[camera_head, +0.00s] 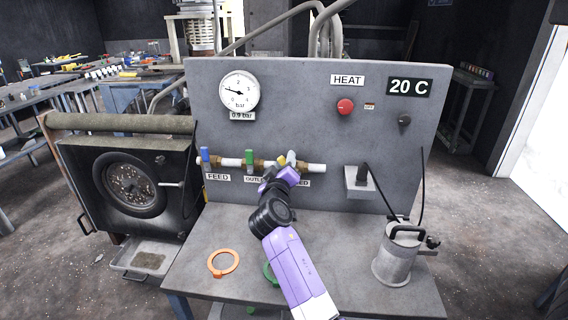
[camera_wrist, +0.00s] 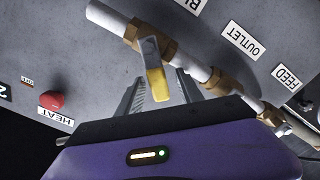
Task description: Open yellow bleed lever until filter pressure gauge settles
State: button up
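The yellow bleed lever (camera_head: 282,160) is on the right-hand valve of the pipe, above the partly hidden BLEED label. In the wrist view the lever (camera_wrist: 157,83) hangs from the brass valve with its yellow end toward my gripper. My gripper (camera_head: 284,172) is at this valve. In the wrist view its two grey fingers (camera_wrist: 162,90) stand apart, one on each side of the lever's yellow end; contact is not clear. The pressure gauge (camera_head: 239,92) has its needle pointing left, just under 1, and its plate (camera_head: 242,116) reads 0.9 bar.
Along the same pipe are the blue FEED lever (camera_head: 205,157) and green OUTLET lever (camera_head: 250,159). The panel carries a red HEAT button (camera_head: 345,106), a black knob (camera_head: 404,121) and a 20 C display (camera_head: 408,87). An orange ring (camera_head: 223,275) and a metal canister (camera_head: 397,255) are on the bench.

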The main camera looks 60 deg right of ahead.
jog(key=shift+r, duration=0.1)
jog(key=m, duration=0.1)
jog(key=s+r+m+p, duration=0.1)
jog(key=m, duration=0.1)
jog(key=shift+s+d, duration=0.1)
jog(key=shift+d, duration=0.2)
jog(key=m, duration=0.1)
jog(key=s+m+p, duration=0.1)
jog(key=m, duration=0.2)
jog(key=shift+s+d+r+p, duration=0.3)
jog(key=shift+d, duration=0.05)
jog(key=s+a+f+n+t+y, duration=0.1)
jog(key=a+f+n+t+y, duration=0.1)
jog(key=a, duration=0.8)
jog(key=s+a+f+n+t+y+b, duration=0.1)
jog(key=s+a+f+n+t+y, duration=0.1)
jog(key=a, duration=0.8)
jog(key=s+a+f+n+t+y, duration=0.2)
jog(key=a+f+n+t+y, duration=0.2)
jog(key=a, duration=0.6)
jog(key=shift+n+t+y+b, duration=0.4)
jog(key=shift+n+t, duration=0.1)
jog(key=shift+n, duration=0.2)
jog(key=shift+s+d, duration=0.1)
jog(key=shift+c, duration=0.4)
